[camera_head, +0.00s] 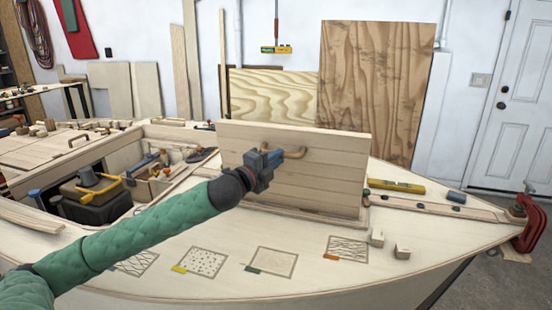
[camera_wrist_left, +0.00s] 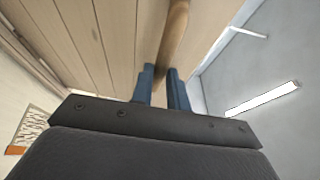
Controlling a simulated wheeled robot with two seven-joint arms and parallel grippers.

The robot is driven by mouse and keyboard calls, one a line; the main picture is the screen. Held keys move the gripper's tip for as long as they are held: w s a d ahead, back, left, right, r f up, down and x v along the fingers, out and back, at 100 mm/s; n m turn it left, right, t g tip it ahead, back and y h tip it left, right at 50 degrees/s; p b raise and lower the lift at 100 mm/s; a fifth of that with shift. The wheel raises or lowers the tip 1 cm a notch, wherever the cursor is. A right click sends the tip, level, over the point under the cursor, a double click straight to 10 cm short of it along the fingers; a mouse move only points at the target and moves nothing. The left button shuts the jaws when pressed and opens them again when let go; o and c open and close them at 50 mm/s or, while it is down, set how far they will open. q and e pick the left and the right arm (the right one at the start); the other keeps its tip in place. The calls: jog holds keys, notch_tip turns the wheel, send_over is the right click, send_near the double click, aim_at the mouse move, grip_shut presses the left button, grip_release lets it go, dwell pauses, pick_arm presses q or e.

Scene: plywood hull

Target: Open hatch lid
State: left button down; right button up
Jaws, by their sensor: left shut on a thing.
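The hatch lid (camera_head: 315,178) is a pale planked wooden panel standing raised, nearly upright, on the plywood deck. A curved wooden handle (camera_head: 294,152) is fixed on the face turned to me. In the left wrist view the handle (camera_wrist_left: 174,45) runs between the blue fingers of my left gripper (camera_wrist_left: 165,85), beside the lid's planks (camera_wrist_left: 105,40). The lid's lower edge meets a wooden frame (camera_head: 300,220) on the deck. The hatch opening is hidden behind the lid. My right gripper is not in view.
A yellow level (camera_head: 396,186) and small wooden blocks (camera_head: 402,251) lie on the deck to the right. A red clamp (camera_head: 530,225) grips the bow. An open compartment at left holds a black toolbox (camera_head: 92,200). The front deck has flat sample patches (camera_head: 202,262).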

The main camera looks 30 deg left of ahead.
pick_arm(q)
jog(key=shift+f, duration=0.6)
jog(key=c, duration=1.6)
grip_release()
jog(key=shift+o, duration=1.2)
jog(key=shift+w+a+f, duration=0.1)
jog(key=shift+w, duration=0.2)
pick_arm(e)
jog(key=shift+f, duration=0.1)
pick_arm(q)
jog(key=shift+r, duration=0.25)
jog(key=shift+s, duration=0.1)
